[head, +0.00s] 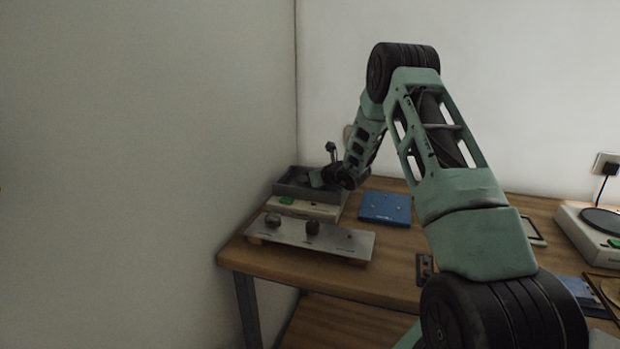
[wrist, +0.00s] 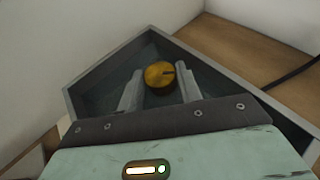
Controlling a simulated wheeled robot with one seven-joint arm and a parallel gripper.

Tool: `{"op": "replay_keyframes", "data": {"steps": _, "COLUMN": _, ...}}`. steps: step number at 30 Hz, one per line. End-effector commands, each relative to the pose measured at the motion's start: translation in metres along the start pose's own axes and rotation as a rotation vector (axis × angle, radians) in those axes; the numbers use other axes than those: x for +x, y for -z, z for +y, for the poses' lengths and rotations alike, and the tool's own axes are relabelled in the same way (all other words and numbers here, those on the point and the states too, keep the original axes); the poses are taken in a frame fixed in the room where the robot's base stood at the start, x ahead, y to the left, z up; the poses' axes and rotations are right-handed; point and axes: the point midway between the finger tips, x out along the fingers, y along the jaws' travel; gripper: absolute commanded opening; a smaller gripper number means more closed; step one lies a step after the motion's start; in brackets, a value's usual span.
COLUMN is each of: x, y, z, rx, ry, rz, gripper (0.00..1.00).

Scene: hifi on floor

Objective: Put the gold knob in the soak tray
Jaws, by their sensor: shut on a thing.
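The gold knob (wrist: 159,74) is round with a dark slot mark and sits between the fingertips of my gripper (wrist: 158,84) in the wrist view. The gripper is shut on it. The soak tray (wrist: 105,65) is a dark grey, walled tray around and below the knob. I cannot tell whether the knob touches the tray floor. In the head view the tray (head: 290,184) is at the back left of the bench. My gripper (head: 317,180) is over it there, and the knob is not discernible.
A pale device with a green patch (head: 310,210) is at the tray's front. Nearer is a metal plate (head: 335,240) with dark knobs. A blue box (head: 385,208) lies right of the tray. Walls stand close at left and back. A pale device (head: 590,225) is far right.

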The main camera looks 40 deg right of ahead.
Motion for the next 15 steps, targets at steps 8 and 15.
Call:
{"op": "replay_keyframes", "data": {"steps": 8, "x": 0.0025, "y": 0.0067, "z": 0.0001, "rx": 0.0, "ry": 0.0, "rz": 0.001, "gripper": 0.13}}
{"op": "replay_keyframes", "data": {"steps": 15, "x": 0.003, "y": 0.0103, "z": 0.0007, "rx": -0.001, "ry": -0.001, "rz": 0.006, "gripper": 0.4}}
